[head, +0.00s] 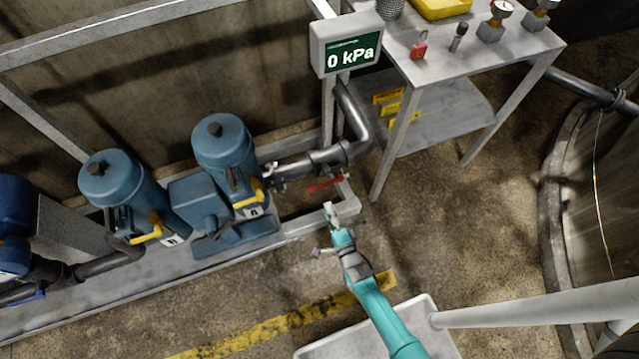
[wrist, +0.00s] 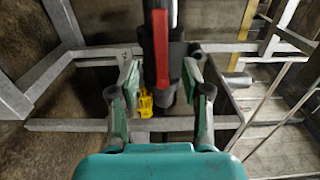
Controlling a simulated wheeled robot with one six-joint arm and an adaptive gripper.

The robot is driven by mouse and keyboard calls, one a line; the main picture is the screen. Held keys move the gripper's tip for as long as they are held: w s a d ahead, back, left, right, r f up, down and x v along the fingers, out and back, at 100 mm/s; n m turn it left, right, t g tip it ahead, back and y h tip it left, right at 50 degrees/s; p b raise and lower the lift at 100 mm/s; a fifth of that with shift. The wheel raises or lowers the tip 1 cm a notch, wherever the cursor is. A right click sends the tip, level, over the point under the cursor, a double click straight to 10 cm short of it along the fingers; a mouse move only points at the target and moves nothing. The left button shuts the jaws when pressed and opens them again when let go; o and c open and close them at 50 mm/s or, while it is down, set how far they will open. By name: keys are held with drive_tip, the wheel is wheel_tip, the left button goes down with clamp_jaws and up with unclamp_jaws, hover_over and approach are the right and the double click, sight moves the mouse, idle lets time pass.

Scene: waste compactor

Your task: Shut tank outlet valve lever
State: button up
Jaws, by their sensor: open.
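A red valve lever (head: 325,184) sits below the grey pipe, near the corner of the metal skid frame. In the wrist view the red lever (wrist: 161,45) runs up the picture over a dark valve body (wrist: 178,55), between and ahead of the finger tips. My gripper (head: 323,232) is open and empty, just below the lever in the head view. In the wrist view its two green fingers (wrist: 160,74) stand apart, one on each side of the lever's line. A gap seems to remain between fingers and lever; the exact distance cannot be told.
Two blue pumps (head: 222,150) with yellow levers stand left on the skid. A display (head: 347,50) reads 0 kPa. A metal table (head: 470,55) with a red padlock (head: 419,46) and gauges stands right. The skid's frame rail (head: 318,218) runs close to my gripper.

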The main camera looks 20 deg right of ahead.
sight(319, 188)
drive_tip(key=w, duration=1)
drive_tip(key=shift+c, duration=0.3)
clamp_jaws()
